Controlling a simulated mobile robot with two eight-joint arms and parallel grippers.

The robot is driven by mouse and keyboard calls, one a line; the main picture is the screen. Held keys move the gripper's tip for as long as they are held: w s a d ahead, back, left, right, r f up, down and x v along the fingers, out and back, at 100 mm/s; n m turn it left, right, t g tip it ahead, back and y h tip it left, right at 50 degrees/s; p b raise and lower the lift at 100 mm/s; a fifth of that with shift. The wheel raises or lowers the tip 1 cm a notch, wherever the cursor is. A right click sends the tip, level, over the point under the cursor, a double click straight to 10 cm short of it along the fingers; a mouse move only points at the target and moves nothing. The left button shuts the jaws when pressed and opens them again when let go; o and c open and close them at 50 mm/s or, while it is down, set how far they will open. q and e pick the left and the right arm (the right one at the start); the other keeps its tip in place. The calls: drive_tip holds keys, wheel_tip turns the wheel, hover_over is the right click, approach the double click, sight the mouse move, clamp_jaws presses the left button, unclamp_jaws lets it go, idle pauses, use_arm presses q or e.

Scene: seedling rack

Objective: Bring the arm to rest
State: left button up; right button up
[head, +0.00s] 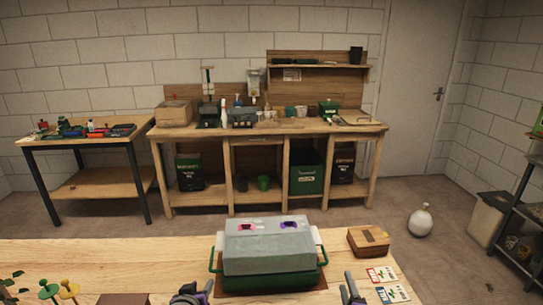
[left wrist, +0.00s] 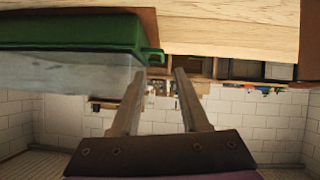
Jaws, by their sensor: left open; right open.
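My left gripper (head: 192,293) is at the bottom edge of the head view, in front of the near table's left-middle part. In the left wrist view its two fingers (left wrist: 159,75) are apart with nothing between them. My right gripper (head: 352,290) is at the bottom edge, right of the green tray, and is open, with nothing seen in it. The green tray (head: 270,284) with a grey, cloudy cover (head: 268,247) stands between and beyond the grippers. The tray also shows upside down in the left wrist view (left wrist: 70,33), to the left of the fingers.
The near table (head: 110,260) holds a wooden box (head: 368,241), seed cards (head: 388,283) and yellow and green stakes (head: 58,291). A workbench (head: 270,128) and a side table (head: 90,140) stand at the back wall. A white jug (head: 420,221) stands on the floor.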

use_arm(q)
drive_tip(key=s+d+r+m+g+p, duration=0.1)
drive_tip(key=s+g+p, duration=0.5)
drive_tip(key=s, duration=2.1)
drive_tip(key=shift+d+r+m+g, duration=0.2)
drive_tip(key=shift+m+g, duration=0.1)
drive_tip(key=shift+m, duration=0.2)
use_arm(e)
drive_tip(key=s+a+r+n+g, duration=0.1)
drive_tip(key=s+n+g, duration=0.4)
drive_tip(key=s+n, duration=0.5)
drive_tip(key=s+a+r+n+g, duration=0.2)
drive_tip(key=s+n+g, duration=0.3)
drive_tip(key=s+n, duration=0.5)
drive_tip(key=s+r, duration=0.1)
drive_tip(key=s, duration=0.8)
drive_tip(key=shift+a+n+g+y, duration=0.2)
drive_tip(key=shift+n+g+y, duration=0.1)
drive_tip(key=shift+y, duration=0.1)
